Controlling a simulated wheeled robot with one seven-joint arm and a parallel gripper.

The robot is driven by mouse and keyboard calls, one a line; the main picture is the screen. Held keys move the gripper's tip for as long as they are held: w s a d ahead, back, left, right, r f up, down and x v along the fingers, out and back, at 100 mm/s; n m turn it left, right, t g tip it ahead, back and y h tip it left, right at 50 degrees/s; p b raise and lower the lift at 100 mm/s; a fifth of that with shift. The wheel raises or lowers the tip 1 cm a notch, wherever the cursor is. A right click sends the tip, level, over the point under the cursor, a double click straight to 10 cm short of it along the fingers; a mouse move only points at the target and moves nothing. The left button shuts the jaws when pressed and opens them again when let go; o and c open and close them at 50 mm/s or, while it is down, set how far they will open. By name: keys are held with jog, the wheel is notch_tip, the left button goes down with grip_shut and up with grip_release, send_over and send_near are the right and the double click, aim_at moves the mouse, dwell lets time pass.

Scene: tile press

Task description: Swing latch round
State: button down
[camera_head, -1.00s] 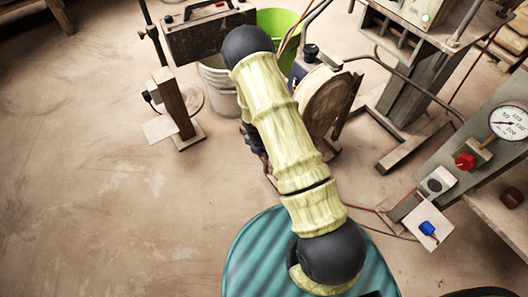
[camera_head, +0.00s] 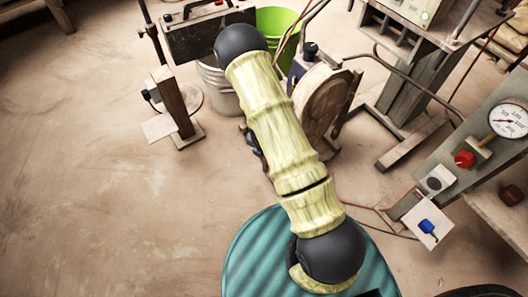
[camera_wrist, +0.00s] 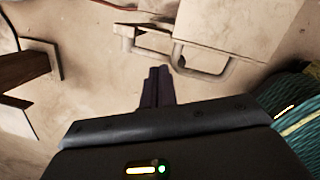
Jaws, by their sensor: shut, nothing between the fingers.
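My gripper (camera_wrist: 158,74) shows in the wrist view as two dark fingers side by side, shut and empty, above the floor. In the head view my arm covers most of it. I cannot make out for sure which part is the latch. In the wrist view a bent grey metal bar (camera_wrist: 207,70) lies beyond the fingertips, a little to the right and apart from them. In the head view a blue knob (camera_head: 427,227) sits on a small pale plate at the right, and a red knob (camera_head: 464,159) sits above it.
A round wooden wheel (camera_head: 325,100), a white bucket (camera_head: 217,88) and a green bucket (camera_head: 277,22) stand by my arm. A dark box (camera_head: 200,35) is at the upper left. The left floor is clear.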

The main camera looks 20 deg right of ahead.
jog(key=shift+r+p, duration=0.45)
jog(key=shift+r, duration=0.2)
jog(key=a+r+p, duration=0.4)
jog(key=r+p, duration=0.2)
jog(key=r, duration=0.6)
jog(key=shift+s+a, duration=0.3)
jog(key=shift+a, duration=0.05)
